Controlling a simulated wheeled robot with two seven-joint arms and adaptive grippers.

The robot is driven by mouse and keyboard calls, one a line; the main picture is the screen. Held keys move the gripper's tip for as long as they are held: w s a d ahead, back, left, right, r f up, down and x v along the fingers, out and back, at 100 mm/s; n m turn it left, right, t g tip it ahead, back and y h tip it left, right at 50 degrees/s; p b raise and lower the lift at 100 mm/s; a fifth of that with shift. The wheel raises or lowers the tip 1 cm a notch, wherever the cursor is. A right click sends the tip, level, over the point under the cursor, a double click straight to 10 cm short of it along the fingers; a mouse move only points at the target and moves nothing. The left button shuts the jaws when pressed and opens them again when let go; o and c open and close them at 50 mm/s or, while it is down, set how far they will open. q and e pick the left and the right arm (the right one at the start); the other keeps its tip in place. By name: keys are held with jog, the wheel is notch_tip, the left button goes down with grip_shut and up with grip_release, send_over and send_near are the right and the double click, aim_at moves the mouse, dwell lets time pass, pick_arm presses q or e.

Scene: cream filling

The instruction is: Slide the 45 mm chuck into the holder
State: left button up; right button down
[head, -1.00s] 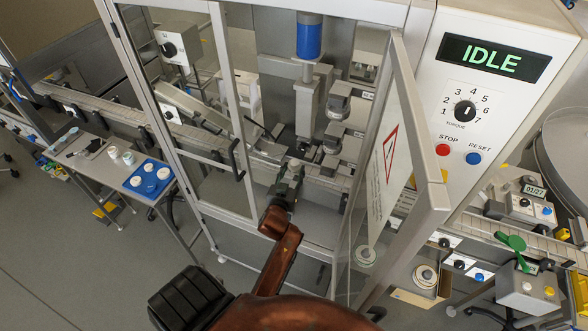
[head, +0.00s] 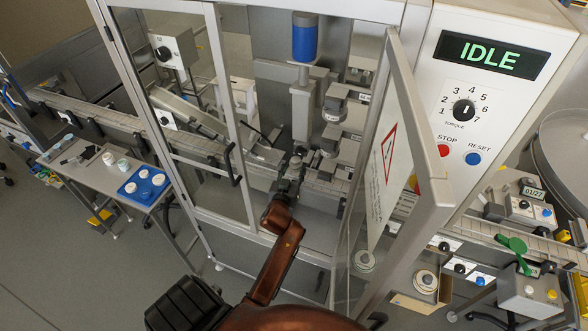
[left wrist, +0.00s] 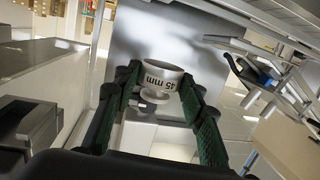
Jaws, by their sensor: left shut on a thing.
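The 45 mm chuck (left wrist: 162,72) is a pale grey, flared cup. Its "45 mm" label appears upside down in the left wrist view. My left gripper (left wrist: 158,92) is shut on it, with a green-padded finger on each side. In the head view, my left gripper (head: 291,172) is inside the machine's open front, below the spindle (head: 301,105) with the blue cylinder. The chuck is too small to make out clearly there. I cannot tell the holder's seat clearly or whether the chuck touches it. My right gripper is not in view.
Labelled stations (head: 335,95) stand close right of the spindle. The open glass door (head: 385,170) is right of my arm, and the framed glass panel (head: 185,120) is left. The conveyor (head: 90,112) runs at the left. A side table (head: 85,165) carries a blue tray (head: 133,196).

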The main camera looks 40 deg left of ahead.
aim_at(299, 159)
pick_arm(q)
jog(key=shift+w+a, duration=0.15)
jog(key=shift+w, duration=0.4)
dwell(0.4)
jog(key=shift+w+a, duration=0.15)
jog(key=shift+w, duration=0.2)
jog(key=shift+x, duration=0.9)
dwell(0.5)
jog(key=shift+w+r, duration=0.25)
jog(key=shift+w, duration=0.4)
